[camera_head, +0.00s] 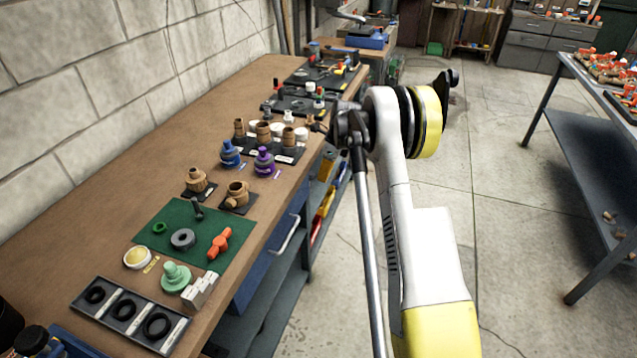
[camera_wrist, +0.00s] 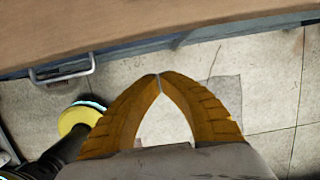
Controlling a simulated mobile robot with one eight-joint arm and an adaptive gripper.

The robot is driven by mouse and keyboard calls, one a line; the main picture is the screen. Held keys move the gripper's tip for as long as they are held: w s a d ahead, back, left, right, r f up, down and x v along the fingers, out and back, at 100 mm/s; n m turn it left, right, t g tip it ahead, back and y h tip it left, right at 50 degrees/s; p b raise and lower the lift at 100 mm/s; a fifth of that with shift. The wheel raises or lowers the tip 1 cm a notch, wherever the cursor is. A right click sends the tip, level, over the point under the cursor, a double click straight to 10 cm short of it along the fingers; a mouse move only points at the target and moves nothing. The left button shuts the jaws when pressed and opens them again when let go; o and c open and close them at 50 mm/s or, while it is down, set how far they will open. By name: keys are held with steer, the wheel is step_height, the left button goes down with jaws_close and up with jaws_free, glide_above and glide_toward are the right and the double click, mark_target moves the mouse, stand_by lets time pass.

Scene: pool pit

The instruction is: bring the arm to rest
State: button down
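My arm stretches from the lower right of the head view up to a joint with a yellow ring, beside the long wooden workbench (camera_head: 110,225). My gripper (camera_wrist: 158,77) shows in the wrist view with its two ribbed orange fingers meeting at the tips. Only bare floor shows in the gap between them, so it is shut and empty. It hangs over the floor, in front of the bench edge (camera_wrist: 150,32). In the head view I cannot make out the fingers.
The bench holds a green mat (camera_head: 165,222) with fittings, a ring tray (camera_head: 128,316), blue (camera_head: 230,155) and purple (camera_head: 263,162) fittings and several wooden ones. A drawer handle (camera_head: 287,236) sticks out from the bench front. Another table (camera_head: 590,120) stands right. The floor (camera_head: 500,180) between is clear.

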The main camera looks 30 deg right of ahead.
steer(key=s+a+r+n+t, duration=0.1)
steer(key=s+a+r+n, duration=0.35)
steer(key=r, duration=0.25)
steer(key=s+a+r+n+h, duration=0.1)
steer(key=s+a+r+n, duration=0.2)
steer(key=a+r, duration=0.35)
steer(key=s+a+r+n+t, duration=0.1)
steer(key=s+a+r+n, duration=0.25)
steer(key=r, duration=0.55)
steer(key=s+a+n+t, duration=0.1)
steer(key=s+a+n, duration=0.4)
steer(key=s+n, duration=0.3)
steer(key=s+a+n+t, duration=0.2)
steer(key=s+a+n, duration=0.3)
steer(key=s, duration=1.1)
steer(key=n, duration=0.3)
steer(key=shift+s+a+n+h, duration=0.3)
steer(key=shift+s+n+h, duration=0.1)
